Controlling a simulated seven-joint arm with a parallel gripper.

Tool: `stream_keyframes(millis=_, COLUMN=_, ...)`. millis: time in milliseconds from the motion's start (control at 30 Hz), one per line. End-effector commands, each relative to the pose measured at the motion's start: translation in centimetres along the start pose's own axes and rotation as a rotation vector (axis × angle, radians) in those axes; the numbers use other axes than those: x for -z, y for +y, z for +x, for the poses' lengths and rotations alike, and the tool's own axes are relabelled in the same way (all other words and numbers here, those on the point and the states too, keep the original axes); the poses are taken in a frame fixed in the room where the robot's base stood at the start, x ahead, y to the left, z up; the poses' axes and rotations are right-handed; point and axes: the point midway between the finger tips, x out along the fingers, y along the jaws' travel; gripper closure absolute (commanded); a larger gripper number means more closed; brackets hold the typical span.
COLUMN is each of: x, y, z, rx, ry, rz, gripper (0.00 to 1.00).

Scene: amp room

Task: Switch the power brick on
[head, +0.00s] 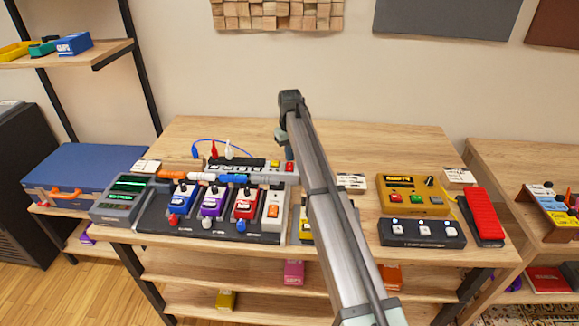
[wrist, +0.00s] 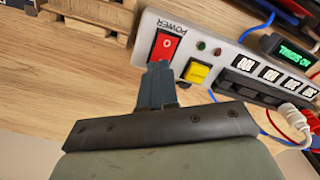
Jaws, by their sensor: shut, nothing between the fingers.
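The power brick (head: 257,177) is a long light-grey box at the back of the pedal group on the wooden table; its right end is near my arm. In the wrist view the power brick (wrist: 222,62) has a red rocker switch (wrist: 166,46) by the word POWER, a yellow button (wrist: 196,72) beside it, and small red and green lamps that look dim. My gripper (wrist: 157,72) is shut and empty, its fingertips at the near edge of the red switch. I cannot tell whether they touch it. In the head view the fingertips are hard to make out.
Pedals in blue, purple and red (head: 245,204) stand on a dark board in front of the brick. Cables with coloured plugs run into the brick. A yellow box (head: 412,194) and a red pedal (head: 482,213) stand at the right. The table behind the brick is mostly clear.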

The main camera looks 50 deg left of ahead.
Motion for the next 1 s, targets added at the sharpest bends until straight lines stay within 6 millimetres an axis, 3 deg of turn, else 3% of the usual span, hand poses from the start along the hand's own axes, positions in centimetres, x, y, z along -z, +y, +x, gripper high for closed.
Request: stream_keyframes(millis=1000, x=0.0, y=0.0, z=1.2, rx=0.0, ry=0.0, rz=0.0, gripper=1.0)
